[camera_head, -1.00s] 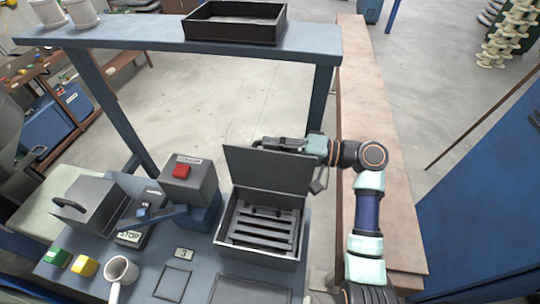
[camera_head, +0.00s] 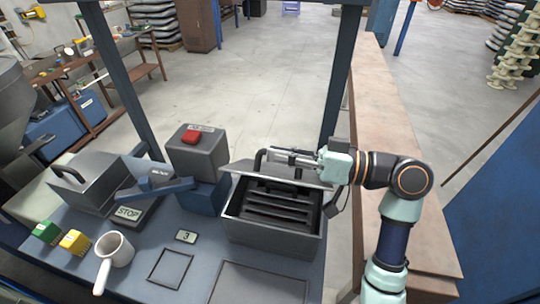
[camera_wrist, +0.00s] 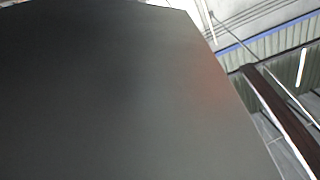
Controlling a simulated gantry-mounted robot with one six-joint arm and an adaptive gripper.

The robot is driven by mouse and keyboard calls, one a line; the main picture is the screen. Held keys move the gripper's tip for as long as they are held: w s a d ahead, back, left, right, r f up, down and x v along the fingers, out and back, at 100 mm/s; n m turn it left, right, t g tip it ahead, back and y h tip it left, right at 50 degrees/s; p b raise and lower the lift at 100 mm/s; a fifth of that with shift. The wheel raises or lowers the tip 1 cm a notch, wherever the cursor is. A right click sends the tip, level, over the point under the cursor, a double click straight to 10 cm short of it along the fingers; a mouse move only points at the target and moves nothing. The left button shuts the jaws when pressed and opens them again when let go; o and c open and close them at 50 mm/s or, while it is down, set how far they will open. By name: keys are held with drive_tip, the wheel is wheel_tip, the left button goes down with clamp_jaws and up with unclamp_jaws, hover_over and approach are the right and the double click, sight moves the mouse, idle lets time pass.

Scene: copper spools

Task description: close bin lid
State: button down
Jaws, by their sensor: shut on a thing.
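The grey bin (camera_head: 272,238) stands on the blue table with dark slats inside, visible through its open top. Its flat grey lid (camera_head: 315,178) is partly lowered above the rear of the bin, tilted and seen at a shallow angle. My gripper (camera_head: 283,155) is above the lid, shut on the lid's dark handle (camera_head: 261,158); the fingers partly hide the grip. In the wrist view the lid (camera_wrist: 110,95) appears as a large dark plate filling most of the picture.
A grey box with a red button (camera_head: 191,137) stands left of the bin. A STOP-labelled block (camera_head: 128,212), white mug (camera_head: 113,250), yellow block (camera_head: 75,242) and green block (camera_head: 46,232) are further left. A table post (camera_head: 340,80) rises behind my gripper.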

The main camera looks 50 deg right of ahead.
drive_tip(key=shift+s+a+f+n+b, duration=0.3)
drive_tip(key=shift+a+f+n+b, duration=0.35)
drive_tip(key=shift+n+b, duration=0.2)
drive_tip(key=c, duration=1.2)
unclamp_jaws()
drive_tip(key=v, duration=1.2)
